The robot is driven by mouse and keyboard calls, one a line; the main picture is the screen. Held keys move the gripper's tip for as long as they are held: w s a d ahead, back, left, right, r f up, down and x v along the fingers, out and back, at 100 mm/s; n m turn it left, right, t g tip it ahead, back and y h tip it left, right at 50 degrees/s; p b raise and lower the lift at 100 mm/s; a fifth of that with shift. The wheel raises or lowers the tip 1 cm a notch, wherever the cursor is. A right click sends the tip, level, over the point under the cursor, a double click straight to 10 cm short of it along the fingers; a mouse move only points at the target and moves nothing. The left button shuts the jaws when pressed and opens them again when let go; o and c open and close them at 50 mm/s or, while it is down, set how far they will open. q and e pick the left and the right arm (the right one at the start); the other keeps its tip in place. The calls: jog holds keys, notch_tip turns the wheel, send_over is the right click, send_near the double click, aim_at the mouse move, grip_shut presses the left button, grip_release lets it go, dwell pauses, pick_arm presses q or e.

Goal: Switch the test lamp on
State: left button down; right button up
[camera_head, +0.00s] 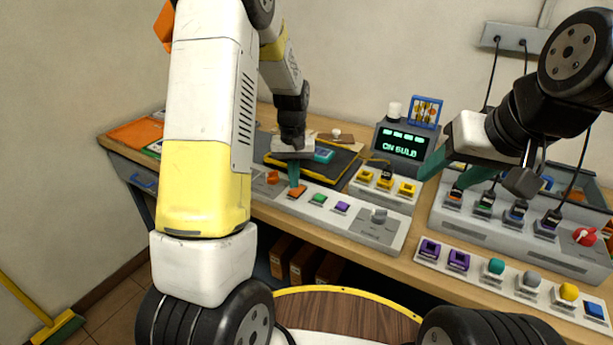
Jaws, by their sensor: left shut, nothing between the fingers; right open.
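A pale control panel (330,207) lies along the bench's front edge. No lamp is clearly labelled; a white cylinder (395,109) on the dark display box (401,143) looks unlit. My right gripper (453,172) is open and empty, above the bench between the yellow-switch box and the charger.
A box with yellow switches (385,189) stands behind the panel. A grey charger unit (470,225) with cables and a red knob (586,236) stands right. Another button strip (513,279) lies in front of it. A black-and-yellow mat (340,168) lies behind my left gripper.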

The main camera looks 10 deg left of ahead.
aim_at(294, 191)
pick_arm(q)
jog(key=shift+f, duration=0.9)
dwell(0.9)
jog(key=shift+r, duration=3.5)
jog(key=s+r+m+t+h, duration=0.1)
jog(key=s+r+t+h, duration=0.15)
jog(key=s+r, duration=0.9)
jog(key=s+d+r+m+t, duration=0.1)
jog(key=s+r, duration=0.4)
jog(key=s, duration=0.7)
jog(key=d+t, duration=0.1)
jog(key=t, duration=0.1)
jog(key=shift+s+r+m+t, duration=0.3)
jog(key=shift+s+t, duration=0.05)
jog(key=shift+s, duration=0.05)
